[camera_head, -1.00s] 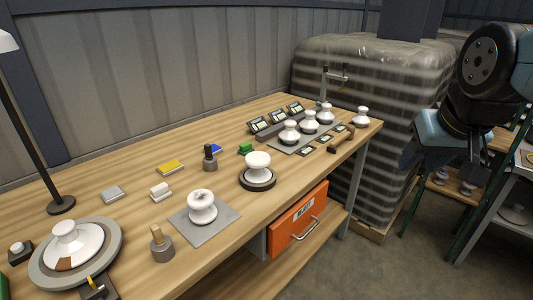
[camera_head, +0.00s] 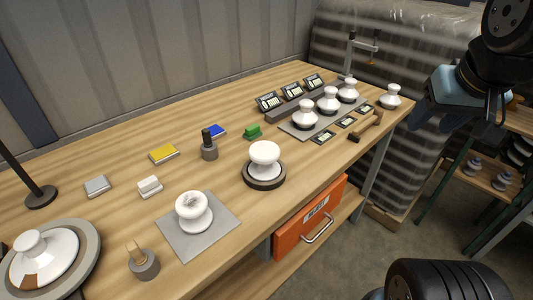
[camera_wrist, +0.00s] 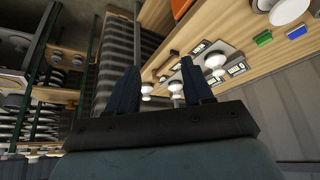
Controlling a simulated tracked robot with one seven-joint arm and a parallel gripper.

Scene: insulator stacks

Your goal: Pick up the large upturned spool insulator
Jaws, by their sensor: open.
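A large white spool insulator (camera_head: 264,158) stands with its wide end up on a dark round base (camera_head: 264,179) near the middle of the bench. At the top right of the wrist view, a white insulator (camera_wrist: 290,10) that looks like the same one is cut off by the frame edge. My gripper (camera_wrist: 160,76) is open, with its two dark fingers apart and nothing held between them. It is away from the large insulator, with smaller insulators showing beyond its fingers.
A white insulator (camera_head: 193,212) stands on a grey mat (camera_head: 222,217), left of the dark base. Three insulators stand on a grey plate (camera_head: 296,132) at the right, near a mallet (camera_head: 368,127). A green block (camera_head: 253,132) and a peg holder (camera_head: 209,150) stand behind. An orange drawer (camera_head: 291,239) hangs below the edge.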

